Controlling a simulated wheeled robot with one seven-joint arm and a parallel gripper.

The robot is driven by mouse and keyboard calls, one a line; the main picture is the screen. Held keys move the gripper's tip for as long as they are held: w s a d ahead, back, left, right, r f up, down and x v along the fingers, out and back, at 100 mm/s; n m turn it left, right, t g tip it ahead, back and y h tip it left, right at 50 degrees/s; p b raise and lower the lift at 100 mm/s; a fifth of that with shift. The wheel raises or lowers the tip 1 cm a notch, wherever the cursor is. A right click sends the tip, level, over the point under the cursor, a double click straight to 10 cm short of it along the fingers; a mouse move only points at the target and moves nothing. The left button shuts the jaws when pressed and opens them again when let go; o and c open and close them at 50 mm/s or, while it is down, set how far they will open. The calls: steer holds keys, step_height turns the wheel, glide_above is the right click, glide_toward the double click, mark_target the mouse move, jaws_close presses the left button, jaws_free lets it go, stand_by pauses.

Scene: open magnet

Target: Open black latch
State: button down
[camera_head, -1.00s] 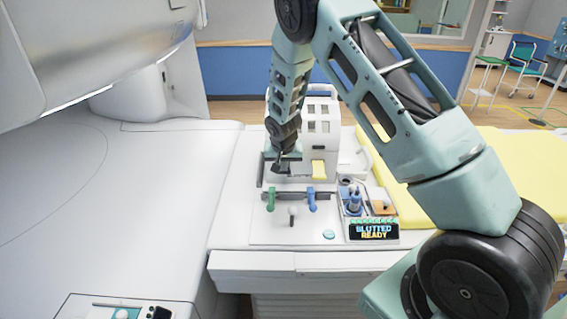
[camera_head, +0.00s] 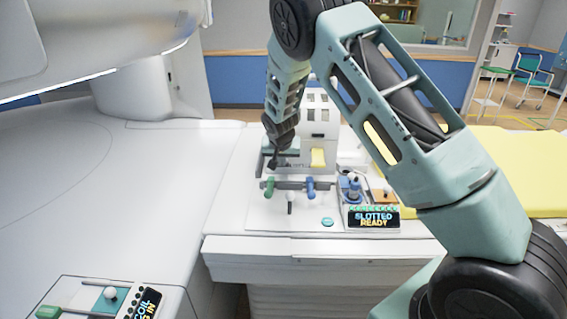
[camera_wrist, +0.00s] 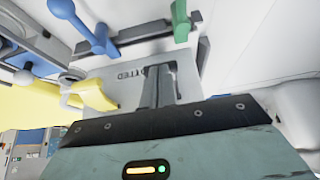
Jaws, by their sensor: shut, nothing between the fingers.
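A dark upright piece (camera_head: 263,161), possibly the black latch, stands at the left of the white device (camera_head: 318,120); I cannot tell for certain. My gripper (camera_head: 272,164) is shut and empty, pointing down close beside this piece, behind the green handle. Whether they touch is unclear. In the wrist view my gripper's dark fingers (camera_wrist: 158,72) are together over the pale panel, near partly hidden lettering. A dark rail (camera_wrist: 140,40) crosses beyond them, with the green handle (camera_wrist: 181,20) and blue handle (camera_wrist: 92,30). My wrist hides part of the area.
The green handle (camera_head: 269,188) and blue handle (camera_head: 310,188) stand in front of my gripper. A yellow tab (camera_head: 318,158) is to the right. The large white housing (camera_head: 90,190) fills the left.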

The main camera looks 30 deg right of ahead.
steer(key=shift+s+f+b, duration=0.1)
steer(key=shift+f+b, duration=0.35)
steer(key=shift+f, duration=0.05)
steer(key=shift+r, duration=0.1)
